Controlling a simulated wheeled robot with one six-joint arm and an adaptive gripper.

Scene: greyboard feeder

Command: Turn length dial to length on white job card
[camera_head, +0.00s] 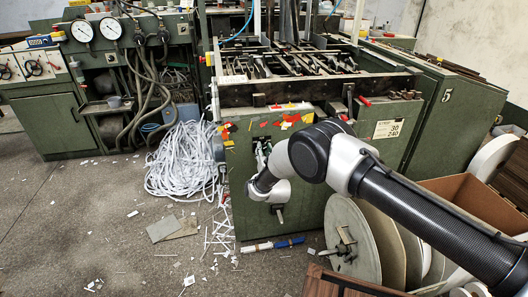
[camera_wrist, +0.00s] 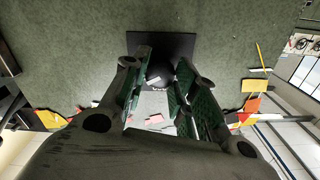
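The dial is a dark round knob (camera_wrist: 160,76) on a black square plate (camera_wrist: 178,43), on the green panel in the wrist view. A small white mark shows at its near edge. My gripper (camera_wrist: 161,85) faces it, with green-padded fingers apart on either side of the knob; whether they touch it is unclear. In the head view my gripper (camera_head: 262,152) is at the green machine's front panel, and the dial is hidden there. The white job card (camera_head: 388,128) is on the machine's front right; 30 and 240 can be read on it. The dial's scale is not readable.
The green machine (camera_head: 240,200) has red and yellow stickers (camera_head: 285,122) near my gripper. Large discs (camera_head: 352,240) and a cardboard box (camera_head: 470,195) stand under and beside my arm. White strip scrap (camera_head: 185,160) heaps on the floor at left.

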